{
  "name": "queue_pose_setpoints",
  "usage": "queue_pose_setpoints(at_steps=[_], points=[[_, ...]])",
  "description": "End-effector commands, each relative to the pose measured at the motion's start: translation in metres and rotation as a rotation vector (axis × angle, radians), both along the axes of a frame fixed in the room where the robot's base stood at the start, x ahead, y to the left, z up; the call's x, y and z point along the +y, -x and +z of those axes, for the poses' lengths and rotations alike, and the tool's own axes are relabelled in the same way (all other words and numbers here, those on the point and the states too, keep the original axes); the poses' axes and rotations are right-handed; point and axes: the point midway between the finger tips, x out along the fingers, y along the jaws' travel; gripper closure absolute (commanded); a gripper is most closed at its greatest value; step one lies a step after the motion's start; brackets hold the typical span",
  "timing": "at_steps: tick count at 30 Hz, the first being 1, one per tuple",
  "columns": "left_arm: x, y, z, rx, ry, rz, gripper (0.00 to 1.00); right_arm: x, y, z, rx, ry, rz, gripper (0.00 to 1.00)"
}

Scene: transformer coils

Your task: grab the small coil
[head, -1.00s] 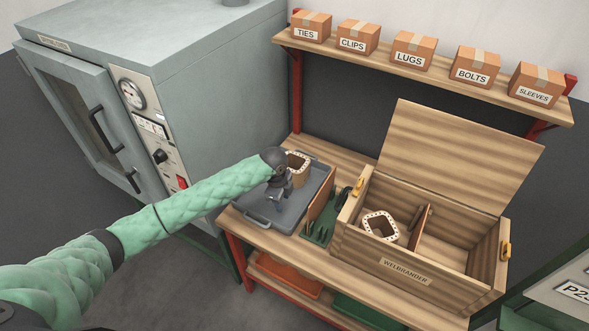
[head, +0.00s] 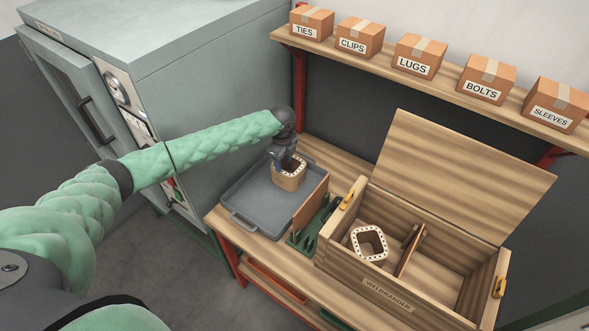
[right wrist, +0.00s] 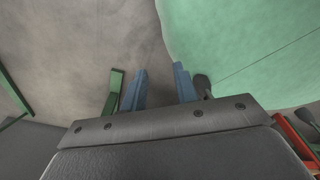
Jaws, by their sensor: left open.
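A coil (head: 289,181), tan with a pale dotted rim, stands upright on the grey tray (head: 243,205) in the head view. A second coil (head: 369,243) of the same look sits in the left compartment of the open wooden box (head: 345,268). I cannot tell their sizes apart with certainty. My left gripper (head: 281,166) is open, at the far left rim of the tray coil and partly covering it; whether it touches is unclear. My right gripper (right wrist: 158,88) shows only in the right wrist view, its blue fingers apart with nothing between them.
The box lid (head: 450,180) is raised. A grey oven (head: 190,75) stands left; a shelf with labelled cartons (head: 420,57) hangs behind. The tray's front is clear.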

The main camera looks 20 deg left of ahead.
Motion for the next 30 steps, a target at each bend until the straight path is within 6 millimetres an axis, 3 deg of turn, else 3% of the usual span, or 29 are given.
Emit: queue_pose_setpoints(at_steps=[14, 24, 30], points=[[0.003, 0.002, -0.039, 0.0, 0.0, 0.0, 0.56, 0.001, -0.008, -0.029, -0.005, 0.0, 0.0, 0.7], [0.009, 0.005, -0.067, 0.0, 0.0, 0.0, 0.56, 0.012, -0.064, -0.031, -0.044, -0.007, -0.001, 0.7], [0.009, 0.005, -0.075, -0.001, 0.0, 0.0, 0.56, 0.016, -0.084, -0.027, -0.054, -0.009, 0.0, 0.7]])
